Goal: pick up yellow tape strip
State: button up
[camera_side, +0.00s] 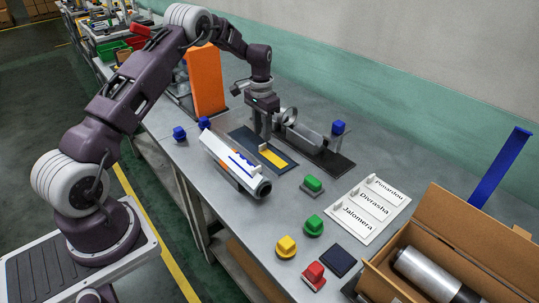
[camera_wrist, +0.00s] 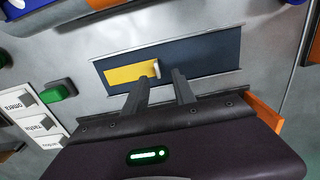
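The yellow tape strip (camera_side: 274,157) lies flat on a dark blue plate (camera_side: 246,136) on the table. In the wrist view the strip (camera_wrist: 130,73) lies on the left part of the plate (camera_wrist: 205,58), with a small white upright tab (camera_wrist: 156,68) at its right end. My gripper (camera_side: 266,136) is above the plate, near the strip's tab end. In the wrist view its two fingers (camera_wrist: 160,82) are apart with nothing between them, and the strip is just beyond the fingertips.
Coloured buttons (camera_side: 287,246), a label card (camera_side: 367,208) and an open cardboard box (camera_side: 450,230) occupy the right side. An orange panel (camera_side: 205,80) stands at the back left.

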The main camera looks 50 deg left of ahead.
jog(key=f, duration=0.4)
jog(key=shift+s+d+f, duration=0.15)
jog(key=shift+d+f, duration=0.05)
jog(key=shift+f, duration=0.05)
jog(key=shift+c, duration=0.4)
grip_shut()
notch_tip(320, 180, up, 10)
